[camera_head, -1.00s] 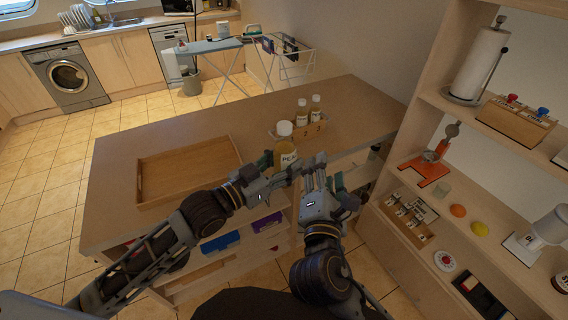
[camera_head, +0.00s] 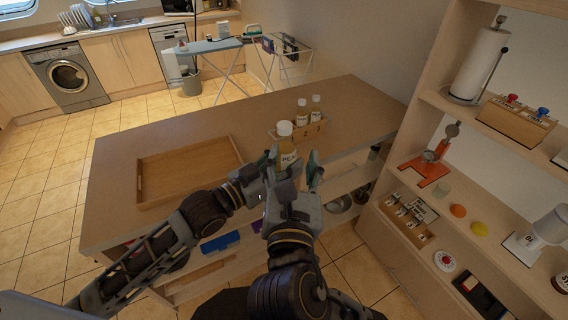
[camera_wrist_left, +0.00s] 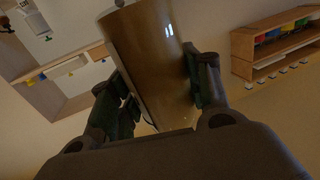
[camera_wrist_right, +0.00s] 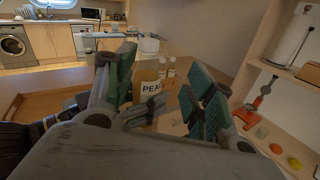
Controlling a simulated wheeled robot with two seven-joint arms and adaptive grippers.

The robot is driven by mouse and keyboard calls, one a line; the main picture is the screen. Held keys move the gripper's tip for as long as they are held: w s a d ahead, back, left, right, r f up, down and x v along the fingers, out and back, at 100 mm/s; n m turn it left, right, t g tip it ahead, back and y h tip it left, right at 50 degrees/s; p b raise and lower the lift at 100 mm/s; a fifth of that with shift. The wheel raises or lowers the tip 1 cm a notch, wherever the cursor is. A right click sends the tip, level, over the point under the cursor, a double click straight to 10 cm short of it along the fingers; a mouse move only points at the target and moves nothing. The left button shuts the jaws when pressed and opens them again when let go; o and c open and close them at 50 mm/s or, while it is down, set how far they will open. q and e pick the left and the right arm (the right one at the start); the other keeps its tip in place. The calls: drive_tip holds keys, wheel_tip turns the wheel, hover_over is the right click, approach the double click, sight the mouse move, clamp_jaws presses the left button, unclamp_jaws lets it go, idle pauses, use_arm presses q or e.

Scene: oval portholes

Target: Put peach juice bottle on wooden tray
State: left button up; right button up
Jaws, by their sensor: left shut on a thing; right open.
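The peach juice bottle (camera_head: 286,147), with a white cap and a pale label reading "PEA", stands upright above the counter's near edge. My left gripper (camera_head: 273,168) is shut on it; the left wrist view shows the bottle (camera_wrist_left: 150,60) between both fingers (camera_wrist_left: 160,95). My right gripper (camera_head: 300,172) is open close to the bottle's near right side. In the right wrist view the bottle (camera_wrist_right: 152,72) shows beyond and between the open fingers (camera_wrist_right: 165,90). Whether the right fingers touch it I cannot tell. The wooden tray (camera_head: 165,200) lies empty on the counter, left of the bottle.
Two small bottles (camera_head: 315,108) stand in a numbered wooden holder (camera_head: 322,131) behind the peach bottle. The counter (camera_head: 225,123) is clear between tray and holder. A tall shelf unit (camera_head: 395,210) with a paper towel roll (camera_head: 478,62) stands at right.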

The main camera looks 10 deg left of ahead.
sight(284, 130)
drive_tip(key=shift+s+a+r+n+y, duration=0.2)
drive_tip(key=shift+s+a+r+n, duration=0.2)
drive_tip(key=shift+n, duration=0.2)
drive_tip(key=shift+s+a+r+n+y, duration=0.2)
drive_tip(key=shift+s+a+r+n, duration=0.1)
drive_tip(key=shift+s+n, duration=0.25)
drive_tip(key=shift+w, duration=0.25)
drive_tip(key=shift+w+a, duration=0.25)
drive_tip(key=shift+w, duration=1.7)
drive_tip(key=shift+w+a, duration=0.3)
drive_tip(key=shift+w, duration=1.6)
drive_tip(key=shift+w+a, duration=0.25)
drive_tip(key=shift+w, duration=1.7)
drive_tip(key=shift+c, duration=0.3)
clamp_jaws()
use_arm(q)
drive_tip(key=o, duration=1.4)
drive_tip(key=shift+o, duration=0.2)
drive_tip(key=shift+f, duration=0.1)
